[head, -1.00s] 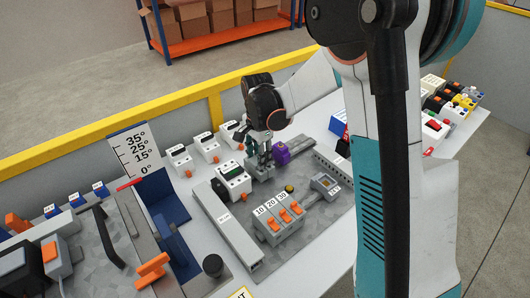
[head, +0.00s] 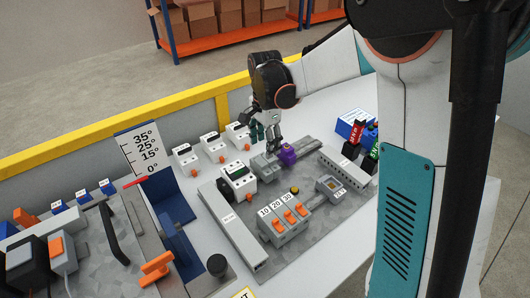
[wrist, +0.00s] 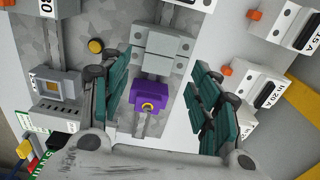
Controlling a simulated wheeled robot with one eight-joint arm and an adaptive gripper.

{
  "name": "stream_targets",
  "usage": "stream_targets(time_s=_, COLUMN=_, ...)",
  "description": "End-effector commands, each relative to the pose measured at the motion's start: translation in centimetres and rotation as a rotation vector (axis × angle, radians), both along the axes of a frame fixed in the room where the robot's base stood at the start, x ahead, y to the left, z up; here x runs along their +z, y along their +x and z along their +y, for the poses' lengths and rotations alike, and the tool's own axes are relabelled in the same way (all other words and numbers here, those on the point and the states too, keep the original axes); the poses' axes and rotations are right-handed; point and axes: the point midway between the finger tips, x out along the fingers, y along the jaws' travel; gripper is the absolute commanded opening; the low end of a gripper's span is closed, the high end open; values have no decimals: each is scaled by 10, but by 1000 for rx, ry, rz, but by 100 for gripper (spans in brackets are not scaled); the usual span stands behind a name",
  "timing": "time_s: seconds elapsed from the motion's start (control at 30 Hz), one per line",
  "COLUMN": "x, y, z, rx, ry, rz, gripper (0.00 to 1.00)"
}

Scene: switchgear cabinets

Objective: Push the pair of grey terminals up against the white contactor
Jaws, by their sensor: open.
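The pair of grey terminals (head: 265,167) sits side by side on the rail, right of the white contactor (head: 238,180). In the wrist view the terminals (wrist: 165,50) show a short stretch of bare rail between them and a white body at the top edge, likely the contactor (wrist: 190,4). A purple block (head: 287,155) stands at the terminals' other side; it also shows in the wrist view (wrist: 150,97). My gripper (head: 266,142) is open and empty above the terminals and purple block. Its teal fingers (wrist: 162,75) stand wide apart, either side of the rail in the picture.
Grey slotted ducts (head: 240,230) (head: 345,168) flank the plate. A breaker row with orange levers (head: 285,220) and a yellow button (head: 295,189) lie nearer the front. Several white devices (head: 214,147) stand behind. Bare rail (head: 304,145) runs right of the purple block.

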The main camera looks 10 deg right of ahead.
Motion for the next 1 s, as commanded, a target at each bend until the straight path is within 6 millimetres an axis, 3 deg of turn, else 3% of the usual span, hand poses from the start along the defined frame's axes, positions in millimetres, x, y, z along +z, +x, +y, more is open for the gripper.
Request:
stream_targets(time_s=0.1, x=24, y=0, z=0, rx=0, ry=0, rz=0, gripper=57)
stream_targets(time_s=0.3, x=51, y=0, z=0, rx=0, ry=0, rz=0, gripper=57)
stream_targets(time_s=0.7, x=59, y=0, z=0, rx=0, ry=0, rz=0, gripper=57)
stream_targets(time_s=0.97, x=52, y=-5, z=-5, rx=2, ry=-159, rz=-56, gripper=0)
stream_targets(time_s=1.0, x=51, y=-6, z=-7, rx=2, ry=-201, rz=-75, gripper=0)
